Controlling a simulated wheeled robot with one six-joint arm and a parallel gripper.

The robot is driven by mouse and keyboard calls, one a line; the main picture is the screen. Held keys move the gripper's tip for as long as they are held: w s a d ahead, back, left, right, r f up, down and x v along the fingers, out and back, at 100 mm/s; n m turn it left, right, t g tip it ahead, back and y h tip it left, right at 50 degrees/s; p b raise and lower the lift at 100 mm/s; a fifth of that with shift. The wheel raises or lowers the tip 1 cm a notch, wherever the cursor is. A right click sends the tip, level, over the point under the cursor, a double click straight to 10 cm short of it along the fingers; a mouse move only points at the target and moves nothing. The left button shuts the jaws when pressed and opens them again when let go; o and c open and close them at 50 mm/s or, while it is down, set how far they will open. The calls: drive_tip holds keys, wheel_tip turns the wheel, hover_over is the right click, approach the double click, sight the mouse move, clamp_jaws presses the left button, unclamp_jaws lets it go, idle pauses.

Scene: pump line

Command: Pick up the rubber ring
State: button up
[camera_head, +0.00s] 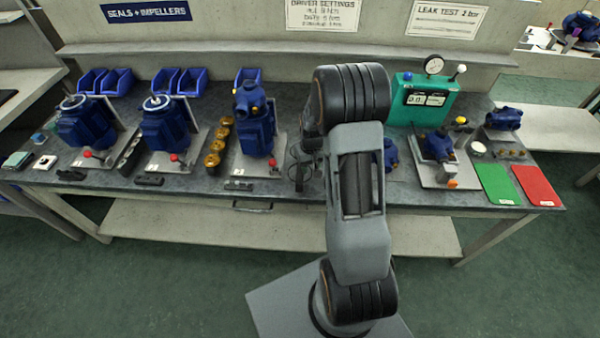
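I cannot make out a rubber ring for certain. Small parts on the bench are too small to tell apart, and my arm hides part of the bench's middle. My gripper (302,168) shows as a dark shape at the left of my arm, low over or at the bench, right of the third blue pump (254,122). Its fingertips are too small and dark to tell whether they are open or shut, or whether they hold anything.
The grey bench (215,188) carries blue pumps on plates, brass parts (215,146), blue bins (180,81) at the back and a green tester (425,100). A green mat (495,184) and a red mat (537,185) lie at right.

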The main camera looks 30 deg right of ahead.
drive_tip(key=shift+f, duration=0.1)
clamp_jaws()
idle(0.5)
